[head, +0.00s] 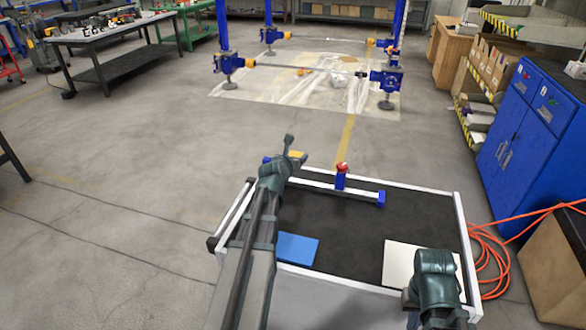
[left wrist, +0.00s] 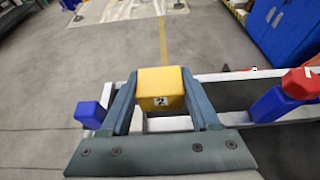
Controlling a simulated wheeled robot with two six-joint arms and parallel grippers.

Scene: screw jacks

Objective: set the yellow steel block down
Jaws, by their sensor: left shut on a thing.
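The yellow steel block (left wrist: 160,88) is gripped between the two fingers of my left gripper (left wrist: 162,100) in the left wrist view. In the head view, the block (head: 296,154) shows small at the end of my left arm, partly hidden by my left gripper (head: 293,150). The gripper is over the far edge of the cart, near a pale bar (head: 318,186) with blue ends. I cannot tell how high the block is. My right arm shows at the lower right, but its gripper fingers are not visible.
The cart has a dark top (head: 350,235), a blue pad (head: 297,248) and a white pad (head: 402,262). A red-topped blue piece (head: 341,178) stands at the bar. Blue screw jacks (head: 228,64) stand beyond.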

